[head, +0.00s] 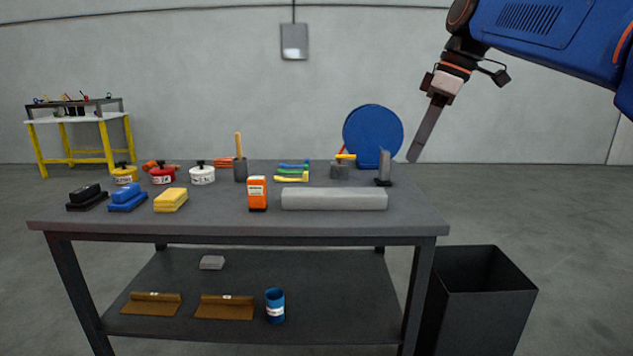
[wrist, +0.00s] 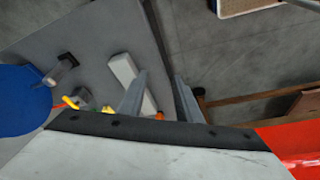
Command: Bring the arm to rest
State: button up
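My arm (head: 550,35) reaches in from the upper right of the head view. My gripper (head: 413,157) hangs at its end, fingers slanting down and left, near the right edge of the grey table (head: 230,228). In the head view the fingers overlap one another. In the wrist view my gripper (wrist: 161,73) shows two grey fingers with a clear gap between them and nothing held. Below the fingers are the table's edge and the floor.
A blue disc (head: 373,133) and a grey roll (head: 335,198) are near the gripper in the picture. Several bottles, pots and sponges stand on the table. A black bin (head: 490,292) stands right of it. A red surface (wrist: 290,145) fills the wrist view's lower right corner.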

jog(key=s+d+f+m+t+h, duration=0.1)
jog(key=s+f+m, duration=0.3)
jog(key=s+f, duration=0.4)
jog(key=s+d+f+m+t+h, duration=0.1)
jog(key=s+d+f+m, duration=0.3)
jog(key=s+f, duration=0.5)
jog(key=s+d+f+m+t+h, duration=0.1)
jog(key=s+d+f+m, duration=0.2)
jog(key=s+f, duration=0.5)
notch_tip(320, 180, down, 8)
jog(key=shift+s+r+m+t+h, duration=0.3)
jog(key=shift+s+m, duration=0.1)
jog(key=shift+m, duration=0.5)
